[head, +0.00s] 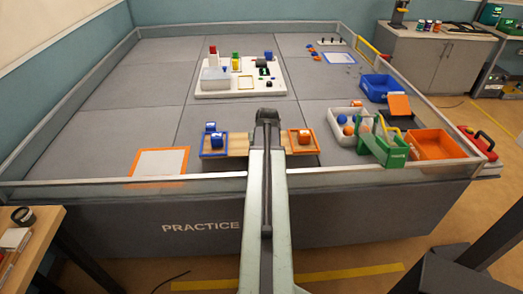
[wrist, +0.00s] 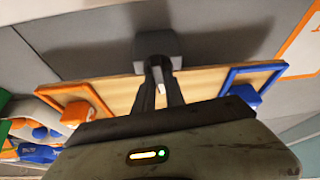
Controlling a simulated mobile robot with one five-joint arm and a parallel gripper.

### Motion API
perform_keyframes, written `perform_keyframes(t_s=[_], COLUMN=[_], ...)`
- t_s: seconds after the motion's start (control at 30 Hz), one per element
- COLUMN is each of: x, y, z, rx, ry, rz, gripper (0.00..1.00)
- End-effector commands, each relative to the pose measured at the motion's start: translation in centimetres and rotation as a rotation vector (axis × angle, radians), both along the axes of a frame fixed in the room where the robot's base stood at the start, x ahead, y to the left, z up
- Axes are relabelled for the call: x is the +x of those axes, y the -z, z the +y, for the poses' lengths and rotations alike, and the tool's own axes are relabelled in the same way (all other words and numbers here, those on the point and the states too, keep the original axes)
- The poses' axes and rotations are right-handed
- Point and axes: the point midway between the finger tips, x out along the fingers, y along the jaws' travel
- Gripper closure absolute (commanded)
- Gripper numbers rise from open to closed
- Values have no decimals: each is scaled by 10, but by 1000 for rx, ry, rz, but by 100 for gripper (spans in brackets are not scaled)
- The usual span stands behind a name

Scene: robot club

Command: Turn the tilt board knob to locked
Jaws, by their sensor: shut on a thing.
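The tilt board is a wooden plank (head: 238,143) with a blue-framed tray (head: 204,151) at its left end and an orange-framed tray (head: 292,147) at its right end. It looks about level. In the wrist view the plank (wrist: 115,94) shows with its ends swapped. A dark grey knob (wrist: 157,45) stands at the plank's middle. My gripper (wrist: 160,82) is shut on the knob, its dark fingers reaching it from the near side. In the head view my gripper (head: 267,118) and arm hide the knob. No lock marking is readable.
A blue block (head: 217,140) and an orange block (head: 304,136) sit in the end trays. Right of the board are a white bin (head: 345,138) with balls, a green piece (head: 393,152) and an orange bin (head: 436,145). A low wall (head: 90,184) edges the grey field.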

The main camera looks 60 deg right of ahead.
Motion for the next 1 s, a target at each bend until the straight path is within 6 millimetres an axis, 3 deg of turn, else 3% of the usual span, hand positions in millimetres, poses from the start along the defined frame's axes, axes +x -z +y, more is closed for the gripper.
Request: perform_keyframes(t_s=[0.33, 0.87, 0.9, 0.97, 1.0], x=[0, 0, 0, 0, 1], y=[0, 1, 1, 1, 1], z=[2, 2, 2, 2, 2], rx=[3, 5, 5, 4, 4], ry=[128, 149, 149, 149, 149], rz=[3, 1, 1, 1, 1], gripper=[100, 100, 77, 64, 64])
